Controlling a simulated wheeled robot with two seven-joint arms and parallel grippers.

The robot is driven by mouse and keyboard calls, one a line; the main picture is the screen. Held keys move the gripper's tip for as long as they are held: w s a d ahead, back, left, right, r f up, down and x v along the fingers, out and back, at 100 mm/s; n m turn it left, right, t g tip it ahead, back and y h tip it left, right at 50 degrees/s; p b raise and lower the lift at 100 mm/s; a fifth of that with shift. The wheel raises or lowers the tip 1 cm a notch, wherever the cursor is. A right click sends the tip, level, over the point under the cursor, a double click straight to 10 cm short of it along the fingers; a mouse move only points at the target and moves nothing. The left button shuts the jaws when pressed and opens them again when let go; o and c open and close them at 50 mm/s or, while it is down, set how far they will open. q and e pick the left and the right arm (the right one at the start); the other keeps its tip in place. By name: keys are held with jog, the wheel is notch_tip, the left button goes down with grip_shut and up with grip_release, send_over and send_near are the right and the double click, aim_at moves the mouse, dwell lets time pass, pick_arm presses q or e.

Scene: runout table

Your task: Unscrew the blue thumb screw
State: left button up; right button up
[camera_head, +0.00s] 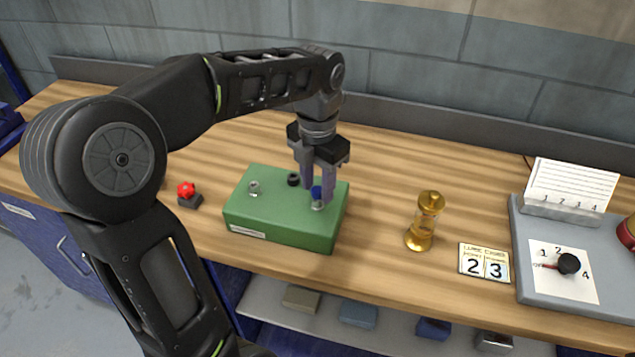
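The blue thumb screw (316,192) stands at the right part of the top of a green block (284,223), above a small silver collar. My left gripper (318,190) points down over it, with one purple finger on each side of the blue head. The head fills most of the gap between the fingers, and I cannot tell whether they touch it. A black knob (293,179) and a silver screw (254,187) also stand on the block. My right gripper is not in view.
A red knob on a dark base (187,194) is left of the block. A brass cylinder (425,220) and a number card (484,264) are to the right. A grey panel with a dial (568,264) fills the right end. Bare wood lies between them.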

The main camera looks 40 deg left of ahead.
pick_arm(q)
jog(key=m, duration=0.4)
jog(key=shift+m, duration=0.3)
jog(key=m, duration=0.2)
jog(key=shift+m+p, duration=0.35)
jog(key=shift+m, duration=0.05)
jog(key=m, duration=0.6)
jog(key=shift+m+p, duration=0.4)
jog(key=shift+m, duration=0.3)
